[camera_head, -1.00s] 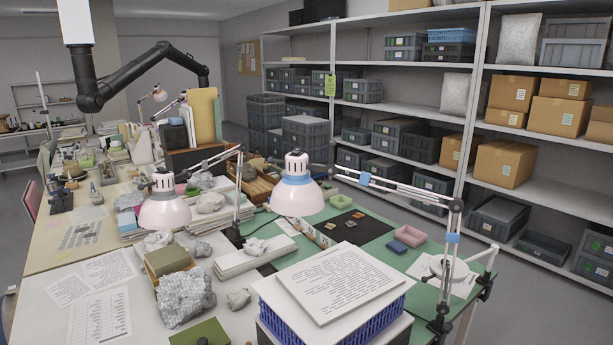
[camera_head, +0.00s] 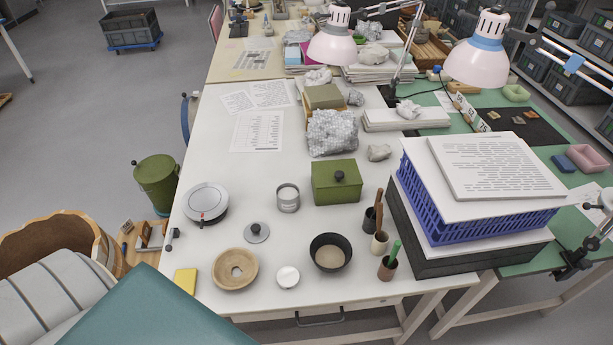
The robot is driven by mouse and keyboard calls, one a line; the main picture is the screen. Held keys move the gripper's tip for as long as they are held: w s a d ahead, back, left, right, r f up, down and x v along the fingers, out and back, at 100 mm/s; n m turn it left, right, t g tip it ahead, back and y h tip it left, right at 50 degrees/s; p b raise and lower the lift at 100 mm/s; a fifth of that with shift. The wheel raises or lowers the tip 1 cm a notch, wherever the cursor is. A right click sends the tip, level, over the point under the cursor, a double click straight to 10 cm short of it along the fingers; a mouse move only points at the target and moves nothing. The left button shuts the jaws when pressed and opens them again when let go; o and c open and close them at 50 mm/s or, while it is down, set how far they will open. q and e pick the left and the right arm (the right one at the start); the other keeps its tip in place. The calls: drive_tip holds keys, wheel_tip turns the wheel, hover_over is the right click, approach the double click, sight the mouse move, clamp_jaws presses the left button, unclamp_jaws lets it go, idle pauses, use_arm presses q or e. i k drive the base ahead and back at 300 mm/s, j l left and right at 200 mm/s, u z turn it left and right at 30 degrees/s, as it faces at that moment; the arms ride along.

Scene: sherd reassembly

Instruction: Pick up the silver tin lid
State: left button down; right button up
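The silver tin lid (camera_head: 252,238), a small grey disc with a dark round knob, lies flat near the front left of the white table (camera_head: 215,130). An open silver tin (camera_head: 288,200) stands just behind and to the right of it. Neither of my grippers is in view.
A blue crate (camera_head: 425,208) and several tool cups stand to the right. A teal panel (camera_head: 150,315) fills the lower left.

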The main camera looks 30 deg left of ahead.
sight(255, 232)
drive_tip(key=u, duration=1.4)
